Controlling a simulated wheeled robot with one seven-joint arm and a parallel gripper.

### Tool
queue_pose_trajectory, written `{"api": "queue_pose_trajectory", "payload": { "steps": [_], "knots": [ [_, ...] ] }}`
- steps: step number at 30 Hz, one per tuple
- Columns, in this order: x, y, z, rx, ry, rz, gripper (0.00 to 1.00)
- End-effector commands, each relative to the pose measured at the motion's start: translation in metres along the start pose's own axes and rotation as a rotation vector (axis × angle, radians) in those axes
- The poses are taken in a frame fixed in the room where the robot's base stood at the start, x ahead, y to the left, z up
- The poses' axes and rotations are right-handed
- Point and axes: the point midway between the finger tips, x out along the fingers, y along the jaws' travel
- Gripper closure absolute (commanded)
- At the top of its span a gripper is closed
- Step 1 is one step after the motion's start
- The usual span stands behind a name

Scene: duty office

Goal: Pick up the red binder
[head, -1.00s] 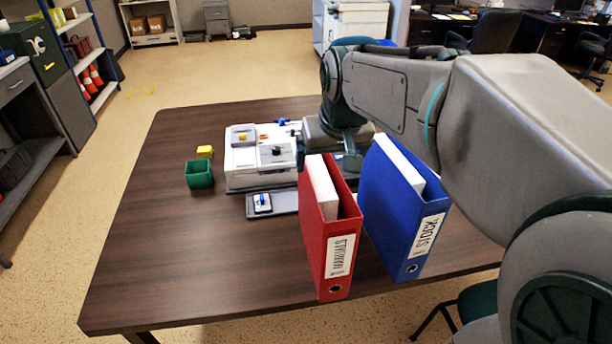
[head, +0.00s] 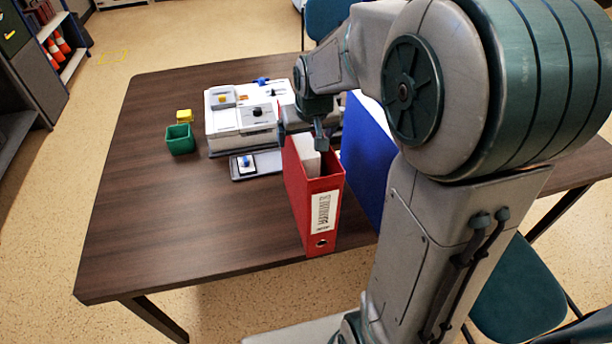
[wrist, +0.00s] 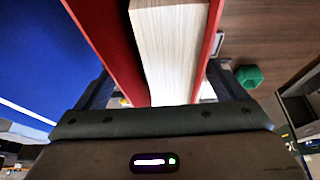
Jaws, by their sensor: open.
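The red binder (head: 321,205) stands upright near the table's front edge, its white label facing me and white pages showing at the top. My gripper (head: 312,138) is at the far upper end of the binder in the head view, and one finger shows beside the pages. In the wrist view, the red binder (wrist: 107,45) with its white page block (wrist: 170,50) lies between the spread fingers of my gripper (wrist: 162,90). The fingers are open. I cannot tell whether either one touches the binder. My arm hides part of the scene on the right.
A blue binder (head: 366,160) stands close on the right, partly behind my arm. A white box-like unit (head: 240,128) and a grey tray (head: 262,172) are behind and to the left. A green bin (head: 180,140) and yellow block (head: 184,115) stand farther left. The table's left front (head: 180,230) is clear.

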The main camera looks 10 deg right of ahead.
Motion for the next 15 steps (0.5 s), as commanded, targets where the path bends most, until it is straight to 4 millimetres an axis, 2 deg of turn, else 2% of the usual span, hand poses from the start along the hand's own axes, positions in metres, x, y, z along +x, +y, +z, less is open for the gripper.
{"api": "queue_pose_trajectory", "payload": {
  "steps": [3, 6, 15],
  "knots": [
    [0.013, -0.001, 0.001, -0.001, -0.003, 0.000, 0.08],
    [0.017, -0.001, 0.000, -0.002, 0.000, 0.000, 0.08],
    [0.018, -0.001, 0.001, -0.002, 0.000, 0.000, 0.08]
  ]
}}
